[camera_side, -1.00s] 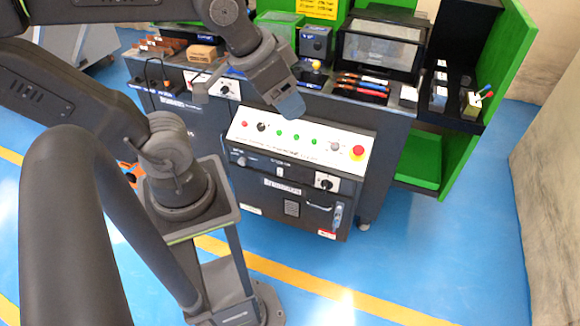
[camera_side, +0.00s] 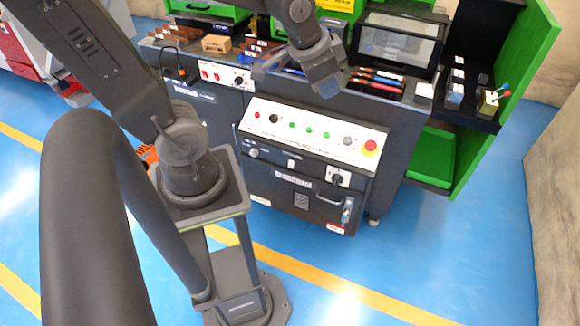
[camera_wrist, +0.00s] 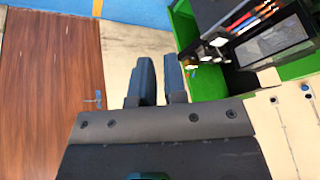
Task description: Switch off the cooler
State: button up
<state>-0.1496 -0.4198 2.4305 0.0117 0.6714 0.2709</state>
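No part in view is readably marked as the cooler. A white sloped control panel (camera_side: 315,131) on the front of the bench carries a red button, a black knob, several green buttons, a grey knob and a large red button. A black rotary switch (camera_side: 337,178) on a white plate sits below its right part. Another rotary switch (camera_side: 239,81) is at the bench's upper left. My gripper (camera_side: 325,86) hangs above the panel's upper edge, apart from the controls. In the wrist view its two blue-grey fingers (camera_wrist: 160,84) have a narrow empty gap between them.
A dark cabinet with a window (camera_side: 400,46) stands on the bench behind the coloured-handled tools (camera_side: 378,80). A green shelf unit (camera_side: 527,70) bounds the right. Copper-coloured bars (camera_side: 175,36) lie at the back left.

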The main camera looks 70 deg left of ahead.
aim_at(289, 166)
jog(key=shift+m+g+y, duration=0.4)
jog(key=shift+m, duration=0.5)
jog(key=w+a+f, duration=0.4)
jog(key=a+f, duration=0.1)
jog(key=w+a+f, duration=0.2)
jog(key=shift+w+a+f, duration=0.15)
jog(key=shift+a+f, duration=0.1)
jog(key=shift+f, duration=0.1)
grip_shut()
jog(key=a+f+m+g, duration=0.1)
jog(key=a+f+m, duration=0.1)
jog(key=a+f, duration=0.7)
jog(key=a+f+m, duration=0.2)
jog(key=a+f, duration=0.3)
jog(key=f, duration=0.8)
jog(key=s+a+f+m, duration=0.1)
jog(key=s+a+f, duration=0.1)
jog(key=s+f, duration=0.6)
notch_tip(289, 166, down, 5)
jog(key=shift+s+f+m+g+y, duration=0.15)
jog(key=shift+f+m+g+y, duration=0.05)
jog(key=shift+m+g+y, duration=0.2)
jog(key=shift+w+a+f, duration=0.8)
jog(key=shift+w+f, duration=0.05)
jog(key=shift+f, duration=0.85)
jog(key=shift+w+a+f, duration=0.8)
jog(key=shift+f, duration=0.9)
jog(key=shift+w+a+f, duration=0.8)
jog(key=shift+w+f, duration=0.05)
jog(key=shift+f, duration=0.85)
